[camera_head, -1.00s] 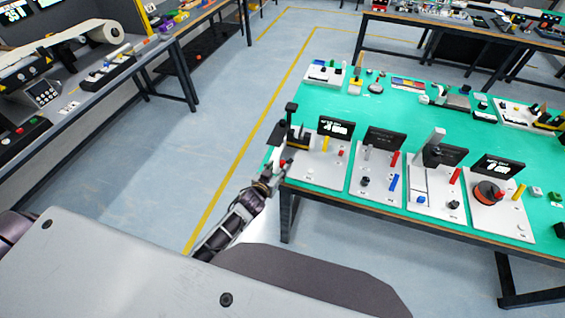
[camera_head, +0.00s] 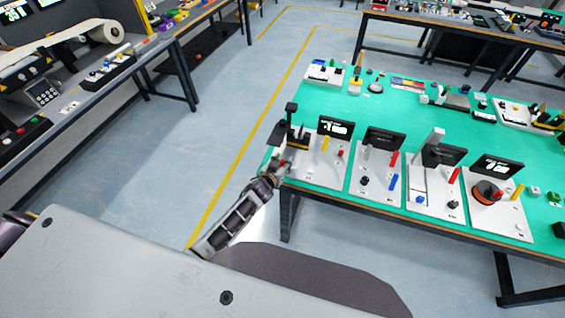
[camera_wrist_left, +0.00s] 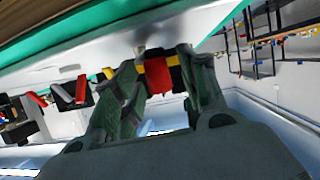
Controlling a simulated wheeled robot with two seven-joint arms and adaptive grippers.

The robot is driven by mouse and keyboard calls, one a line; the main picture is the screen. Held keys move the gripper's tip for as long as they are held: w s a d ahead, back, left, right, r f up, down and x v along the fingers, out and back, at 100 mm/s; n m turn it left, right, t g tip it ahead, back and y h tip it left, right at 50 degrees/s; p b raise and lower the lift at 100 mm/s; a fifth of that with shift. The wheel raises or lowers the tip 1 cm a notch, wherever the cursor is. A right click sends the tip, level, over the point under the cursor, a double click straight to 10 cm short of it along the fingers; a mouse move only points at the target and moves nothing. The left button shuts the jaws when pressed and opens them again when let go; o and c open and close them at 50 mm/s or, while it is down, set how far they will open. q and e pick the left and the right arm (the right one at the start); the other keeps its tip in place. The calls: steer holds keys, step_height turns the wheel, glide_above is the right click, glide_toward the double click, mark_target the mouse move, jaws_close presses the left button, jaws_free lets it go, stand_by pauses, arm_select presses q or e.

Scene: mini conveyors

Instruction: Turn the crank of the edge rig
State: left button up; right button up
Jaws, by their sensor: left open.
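The edge rig (camera_head: 318,173) is a pale plate at the near left corner of the green table. It carries a small display (camera_head: 335,127), a black block and a yellow peg. Its red crank handle (camera_wrist_left: 158,82), with yellow and black parts beside it, shows in the left wrist view between my fingers. My left gripper (camera_wrist_left: 160,64) is open, one finger on each side of the red part; I cannot tell whether they touch it. In the head view my left gripper (camera_head: 281,165) is at the table's left edge, partly covering the crank. My right gripper is not in view.
More rigs stand to the right along the table (camera_head: 390,220), including one with a red-orange disc (camera_head: 487,191). A dark post with a flat plate (camera_head: 281,131) stands by the rig. The floor left of the table is clear.

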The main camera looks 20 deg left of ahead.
arm_select(q)
steer(key=shift+c, duration=0.7)
steer(key=c, duration=0.7)
steer(key=shift+w+a+r, duration=0.1)
steer(key=shift+a+r, duration=0.05)
steer(key=shift+a, duration=0.05)
steer(key=shift+w+a+r+m+h, duration=0.1)
steer(key=shift+w+r+m+h, duration=0.2)
steer(key=shift+m+h, duration=0.2)
stand_by(0.3)
steer(key=shift+w+a+m+g+h, duration=0.1)
steer(key=shift+w+m+g+h, duration=0.1)
steer(key=shift+m+h, duration=0.5)
steer(key=shift+w+m+g+h, duration=0.1)
steer(key=shift+m+g+h, duration=0.1)
steer(key=shift+m+h, duration=0.45)
steer(key=shift+c, duration=0.4)
steer(key=shift+m+g+h, duration=0.3)
steer(key=shift+m+h, duration=0.05)
steer(key=shift+h, duration=0.3)
steer(key=shift+w+a+f+m+g+h+b, duration=0.15)
steer(key=shift+m+g+h+b, duration=0.1)
steer(key=shift+m+h, duration=0.2)
steer(key=shift+w+r+m+g+h+b, duration=0.1)
steer(key=shift+m+g+h+b, duration=0.15)
steer(key=shift+m+h, duration=0.2)
steer(key=shift+w+a+m+g+h, duration=0.15)
steer(key=shift+m+g+h, duration=0.15)
steer(key=shift+m, duration=0.1)
